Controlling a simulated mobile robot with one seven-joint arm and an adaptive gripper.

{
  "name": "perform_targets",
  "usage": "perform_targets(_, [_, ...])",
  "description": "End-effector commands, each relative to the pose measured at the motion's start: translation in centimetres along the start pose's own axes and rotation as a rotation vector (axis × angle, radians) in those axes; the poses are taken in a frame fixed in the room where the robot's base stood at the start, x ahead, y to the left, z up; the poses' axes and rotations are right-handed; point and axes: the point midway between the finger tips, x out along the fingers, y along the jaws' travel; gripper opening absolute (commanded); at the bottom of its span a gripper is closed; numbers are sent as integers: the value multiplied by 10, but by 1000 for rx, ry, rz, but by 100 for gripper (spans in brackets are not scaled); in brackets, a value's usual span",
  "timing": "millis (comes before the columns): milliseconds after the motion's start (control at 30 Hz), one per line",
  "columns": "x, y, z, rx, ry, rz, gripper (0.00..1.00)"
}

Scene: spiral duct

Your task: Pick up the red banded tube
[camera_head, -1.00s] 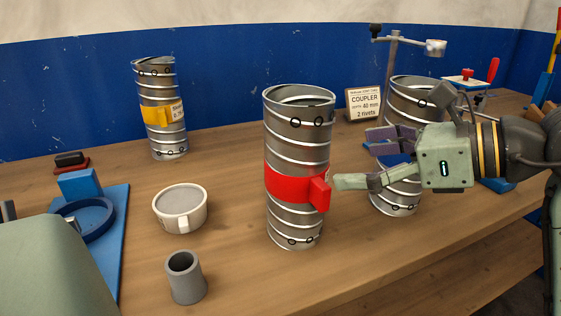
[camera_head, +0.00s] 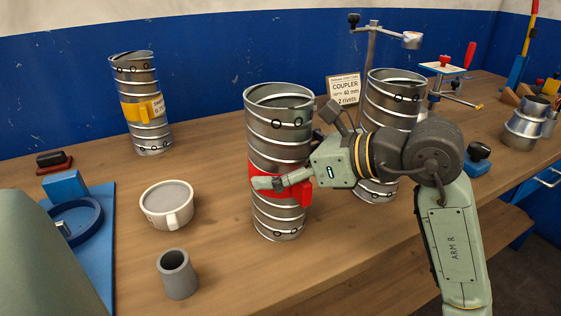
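The red banded tube (camera_head: 282,135) is an upright ribbed metal spiral duct standing on the bench, open at the top. Its red band (camera_head: 256,166) circles the middle, with a red block sticking out at the lower right. My gripper (camera_head: 270,181) reaches in from the right at band height. One finger lies across the near face of the tube, over the red band. Whether the fingers press on the tube cannot be seen.
A second metal tube (camera_head: 390,97) stands close behind my wrist. A yellow-banded tube (camera_head: 136,80) stands at the back left. A white mug (camera_head: 167,207) and grey cup (camera_head: 177,275) stand to the left. A coupler sign (camera_head: 343,89) is behind. Bare bench lies in front.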

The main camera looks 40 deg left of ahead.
Motion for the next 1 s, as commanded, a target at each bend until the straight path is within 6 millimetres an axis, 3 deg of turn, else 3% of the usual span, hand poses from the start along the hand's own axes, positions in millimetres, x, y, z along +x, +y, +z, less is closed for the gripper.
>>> perform_targets(200, [0,0,0,0,0,0,99])
perform_targets(1000, [0,0,0,0,-1,0,45])
